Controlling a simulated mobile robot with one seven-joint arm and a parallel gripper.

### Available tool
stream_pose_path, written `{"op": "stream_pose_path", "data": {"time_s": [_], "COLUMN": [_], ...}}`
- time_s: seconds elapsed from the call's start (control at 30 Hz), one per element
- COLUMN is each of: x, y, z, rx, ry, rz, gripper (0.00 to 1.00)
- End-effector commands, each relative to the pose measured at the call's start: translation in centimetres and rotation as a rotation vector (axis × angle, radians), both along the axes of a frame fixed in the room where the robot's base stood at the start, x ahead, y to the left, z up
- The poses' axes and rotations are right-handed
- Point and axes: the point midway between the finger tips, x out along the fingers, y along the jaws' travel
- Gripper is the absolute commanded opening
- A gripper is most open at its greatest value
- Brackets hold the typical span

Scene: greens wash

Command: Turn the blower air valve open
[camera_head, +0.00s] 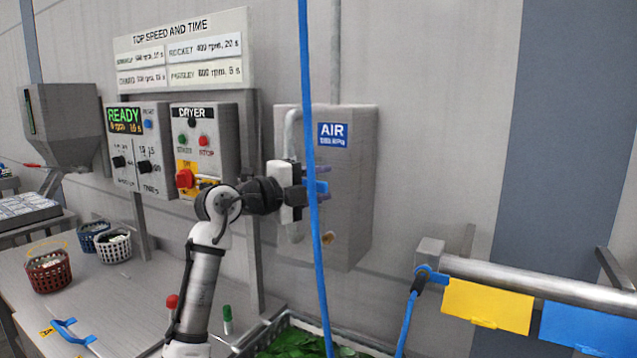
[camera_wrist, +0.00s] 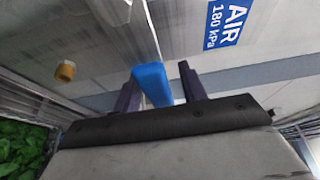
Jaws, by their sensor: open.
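The blower air valve has a blue handle (camera_wrist: 152,84), which stands between the two dark fingers of my gripper (camera_wrist: 160,88) in the wrist view. The fingers are open, with a gap showing on the handle's right side; contact on the left side I cannot tell. In the head view my gripper (camera_head: 321,185) is at the front of the grey air box (camera_head: 352,205), and the blue handle (camera_head: 318,186) shows partly behind the blue hose. The blue AIR label (camera_head: 333,134) is above it and also shows in the wrist view (camera_wrist: 226,25).
A blue hose (camera_head: 313,90) hangs in front of the air box. The dryer panel (camera_head: 205,150) is left of it. Greens (camera_head: 300,345) lie below in a container. A metal rail (camera_head: 560,290) with yellow and blue tags is at right. Baskets (camera_head: 50,272) stand at left.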

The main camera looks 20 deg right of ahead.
Motion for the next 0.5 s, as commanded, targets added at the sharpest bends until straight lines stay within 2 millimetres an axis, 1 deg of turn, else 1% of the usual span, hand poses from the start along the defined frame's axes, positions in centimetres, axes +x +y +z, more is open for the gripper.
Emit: {"op": "stream_pose_path", "data": {"time_s": [0.07,0.37,0.4,0.5], "x": [0.00,-0.02,-0.02,-0.02], "y": [0.01,0.02,0.02,0.02], "z": [-0.02,0.00,0.00,0.00], "rx": [0.000,0.000,0.000,0.000], "ry": [0.000,0.000,0.000,0.000], "rz": [0.000,0.000,0.000,0.000], "gripper": [0.42,0.03,0.00,0.00]}}
